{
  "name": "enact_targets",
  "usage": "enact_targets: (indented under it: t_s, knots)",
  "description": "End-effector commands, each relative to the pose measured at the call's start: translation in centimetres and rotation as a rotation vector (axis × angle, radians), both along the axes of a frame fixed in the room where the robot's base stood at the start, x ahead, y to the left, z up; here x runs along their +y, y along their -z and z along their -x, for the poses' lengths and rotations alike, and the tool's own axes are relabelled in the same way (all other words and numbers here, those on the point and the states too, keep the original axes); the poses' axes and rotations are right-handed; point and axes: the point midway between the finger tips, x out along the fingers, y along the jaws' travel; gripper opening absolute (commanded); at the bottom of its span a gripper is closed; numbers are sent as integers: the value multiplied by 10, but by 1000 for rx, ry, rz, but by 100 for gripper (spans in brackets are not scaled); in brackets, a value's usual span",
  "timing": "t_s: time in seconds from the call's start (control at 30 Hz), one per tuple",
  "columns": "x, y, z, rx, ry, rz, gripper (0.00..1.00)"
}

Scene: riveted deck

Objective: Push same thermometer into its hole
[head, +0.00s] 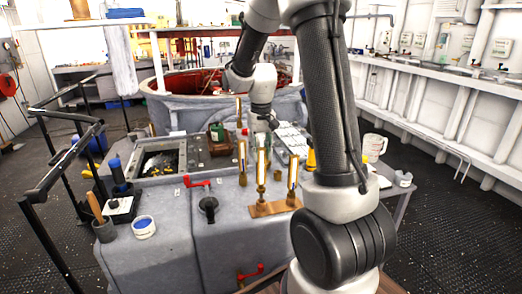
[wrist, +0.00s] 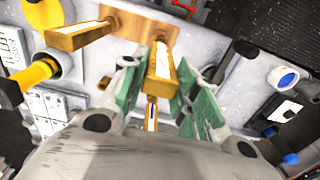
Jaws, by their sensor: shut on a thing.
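A wooden stand (head: 268,209) lies on the front of the grey worktop. It also shows at the top of the wrist view (wrist: 128,20). A brass thermometer (head: 261,166) is upright above the stand's middle, its narrow lower stem reaching down to it. My gripper (wrist: 160,90) is shut on this thermometer (wrist: 160,68), between green finger pads. I cannot tell how deep the stem sits; the hole is hidden. A second thermometer (head: 292,172) stands upright at the stand's right end. A third thermometer (head: 242,162) is upright just left of the held one.
A further brass thermometer (head: 238,111) shows farther back. A red-handled valve (head: 197,183) and a blue-topped tub (head: 144,226) are to the left. A yellow-orange object (head: 311,158) and a white mug (head: 374,146) are to the right. Black railings run along the left.

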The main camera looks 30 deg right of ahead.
Motion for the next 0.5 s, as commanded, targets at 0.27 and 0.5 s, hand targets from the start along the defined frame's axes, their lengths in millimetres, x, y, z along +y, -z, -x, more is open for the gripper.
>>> enact_targets:
  t_s: [0.27, 0.5]
  knots:
    - [0, 0, 0, 0, 0, 0, 5]
    - [0, 3, 0, 0, 0, 0, 5]
